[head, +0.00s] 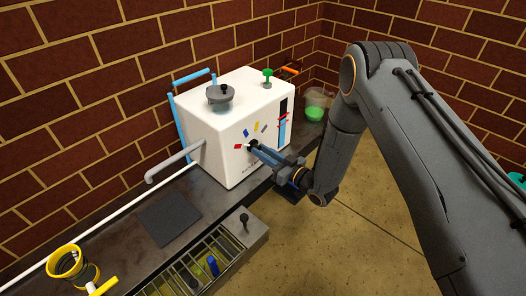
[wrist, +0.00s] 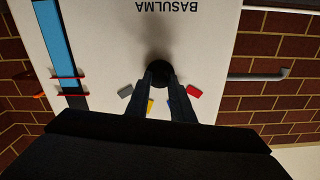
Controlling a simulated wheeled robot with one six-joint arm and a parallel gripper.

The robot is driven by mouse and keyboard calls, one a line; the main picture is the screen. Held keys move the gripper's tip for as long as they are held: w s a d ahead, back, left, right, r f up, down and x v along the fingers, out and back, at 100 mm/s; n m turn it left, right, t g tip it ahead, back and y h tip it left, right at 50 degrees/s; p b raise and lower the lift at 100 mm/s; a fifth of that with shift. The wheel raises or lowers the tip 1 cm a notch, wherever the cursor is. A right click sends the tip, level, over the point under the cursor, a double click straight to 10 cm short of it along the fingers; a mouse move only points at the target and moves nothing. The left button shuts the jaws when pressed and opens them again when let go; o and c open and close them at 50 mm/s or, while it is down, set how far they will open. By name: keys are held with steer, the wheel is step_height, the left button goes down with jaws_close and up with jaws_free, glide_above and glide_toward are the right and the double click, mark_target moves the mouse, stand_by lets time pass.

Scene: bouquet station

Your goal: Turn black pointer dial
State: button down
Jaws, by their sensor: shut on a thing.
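The black pointer dial (wrist: 159,68) is on the front face of the white machine (head: 222,125). It shows as a dark round knob between my fingertips in the wrist view, and in the head view (head: 253,145) it is mostly covered by the fingers. Coloured marks in red (wrist: 194,91), blue, yellow and grey (wrist: 125,90) sit in an arc around it. My gripper (head: 257,149) reaches the face from the right and is shut on the dial. The wrist view shows the fingertips (wrist: 159,78) on either side of it. The dial's pointer is hard to make out.
A grey spout (head: 172,163) sticks out from the machine's left side. A dark square pad (head: 172,219) and a grated tray (head: 205,262) lie in front. A clear container with green contents (head: 315,108) is behind right.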

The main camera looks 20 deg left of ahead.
steer(key=m+p, duration=0.2)
steer(key=m, duration=0.4)
steer(key=shift+s+p, duration=0.1)
steer(key=shift+p, duration=0.25)
steer(key=shift+f, duration=0.1)
steer(key=c, duration=1.5)
jaws_free()
steer(key=shift+c, duration=0.2)
steer(key=p+v, duration=0.3)
steer(key=v, duration=0.4)
steer(key=shift+s+d, duration=0.15)
steer(key=shift+d, duration=0.2)
